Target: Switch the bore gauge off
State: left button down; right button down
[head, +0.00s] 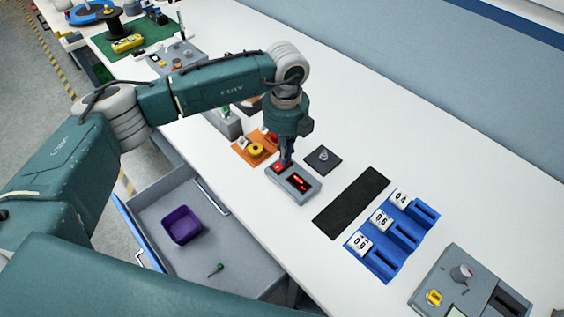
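The bore gauge appears to be the small grey box (308,188) on the white bench, with a lit red display on its top. A red spot shows at its left end, beside my fingertips. My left gripper (285,163) points down over that left end. Its fingers look closed together, with nothing visible between them. They cover part of the box's top, and I cannot tell whether they touch it. My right gripper is not in view.
A dark pad with a small knob (323,158) lies just behind the box. An orange tray (240,151) is to its left, a black mat (350,203) and blue rack (376,262) to its right. An open drawer (235,240) holds a purple bin (182,226).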

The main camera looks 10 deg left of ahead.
pick_arm(q)
jog(key=shift+s+f, duration=0.1)
jog(key=shift+f, duration=0.25)
jog(key=shift+r, duration=0.15)
jog(key=shift+r, duration=0.6)
jog(key=shift+r+p, duration=1.55)
jog(key=shift+r, duration=1.3)
jog(key=shift+f, duration=0.1)
